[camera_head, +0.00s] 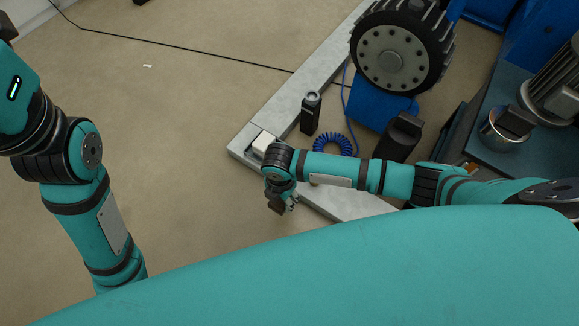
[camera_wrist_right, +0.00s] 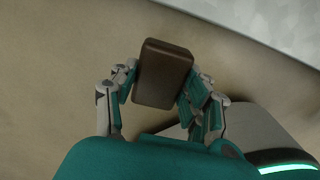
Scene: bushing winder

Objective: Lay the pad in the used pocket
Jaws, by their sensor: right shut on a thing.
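My right gripper (camera_wrist_right: 163,85) is shut on the pad (camera_wrist_right: 164,72), a dark brown rounded block, in the right wrist view. The pad is held between the fingers, clear of other things there. In the head view my right gripper (camera_head: 287,204) hangs beside the pale grey beam, with the dark pad (camera_head: 275,203) at its tip. I cannot make out the used pocket; a white block (camera_head: 264,142) sits at the beam's corner, partly beside my wrist. My left arm comes in from the left, and its gripper is hidden behind my teal body.
A pale grey beam frame (camera_head: 300,90) lies on the tan floor. A black cylindrical device (camera_head: 311,112), a blue coiled hose (camera_head: 335,144) and a big black wheel (camera_head: 392,58) stand near it. A metal pot (camera_head: 500,135) is at the right. The floor at left is mostly clear.

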